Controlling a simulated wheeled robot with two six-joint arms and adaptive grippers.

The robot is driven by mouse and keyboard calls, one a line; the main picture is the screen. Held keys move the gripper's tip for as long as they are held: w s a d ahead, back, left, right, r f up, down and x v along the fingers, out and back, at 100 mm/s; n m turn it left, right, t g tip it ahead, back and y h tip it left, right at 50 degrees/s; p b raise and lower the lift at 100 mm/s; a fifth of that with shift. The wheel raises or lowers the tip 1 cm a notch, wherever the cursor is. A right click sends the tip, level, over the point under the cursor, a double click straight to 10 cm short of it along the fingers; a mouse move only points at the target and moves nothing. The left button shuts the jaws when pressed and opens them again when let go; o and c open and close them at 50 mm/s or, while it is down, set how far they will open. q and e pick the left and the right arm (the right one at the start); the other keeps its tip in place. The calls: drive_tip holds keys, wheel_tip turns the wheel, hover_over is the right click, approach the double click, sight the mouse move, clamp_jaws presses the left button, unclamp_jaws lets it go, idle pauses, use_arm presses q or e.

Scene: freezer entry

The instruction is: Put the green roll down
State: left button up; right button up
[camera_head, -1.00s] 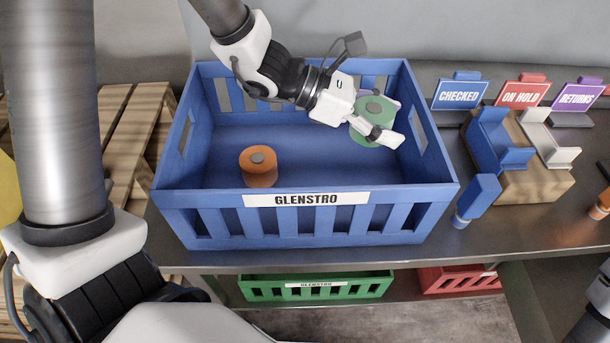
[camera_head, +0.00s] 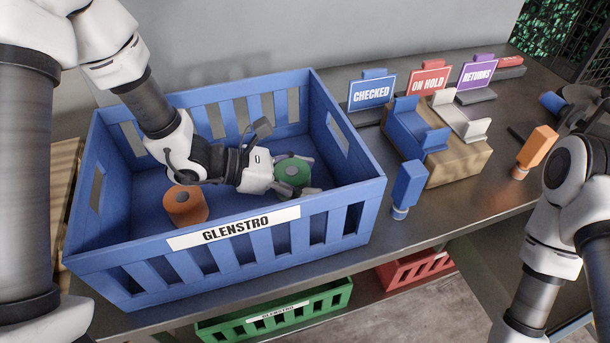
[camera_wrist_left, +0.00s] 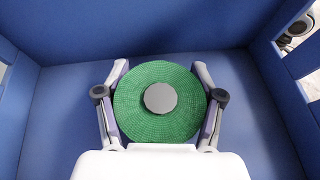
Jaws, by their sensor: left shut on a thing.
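The green roll (camera_head: 293,171) has a grey core and is inside the blue crate labelled GLENSTRO (camera_head: 110,262), toward its right side. My left gripper (camera_head: 292,177) reaches down into the crate and is shut on the roll, with one finger on each side. The wrist view shows the roll (camera_wrist_left: 160,127) face-on between the fingers, with blue crate surface around it. The roll is low in the crate; whether its underside touches the floor is hidden. My right arm shows at the right edge, but its gripper is not in view.
An orange roll (camera_head: 185,205) stands in the crate left of my gripper. Right of the crate are a blue-handled tool (camera_head: 408,187), a wooden block with blue and white holders (camera_head: 455,165), and CHECKED, ON HOLD and RETURNS signs. Green and red crates sit below.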

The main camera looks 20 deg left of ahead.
sight(279, 173)
use_arm(q)
drive_tip(key=o, duration=1.2)
drive_tip(key=shift+f, duration=0.1)
drive_tip(key=shift+o, duration=0.2)
drive_tip(key=shift+r+p, duration=0.35)
drive_tip(key=shift+p, duration=0.1)
drive_tip(key=shift+a, duration=0.25)
drive_tip(key=v, duration=0.6)
drive_tip(key=shift+s+a+r+p, duration=0.15)
drive_tip(key=shift+r+p, duration=0.05)
drive_tip(key=shift+p, duration=0.2)
drive_tip(key=shift+s+a, duration=0.1)
drive_tip(key=shift+a, duration=0.1)
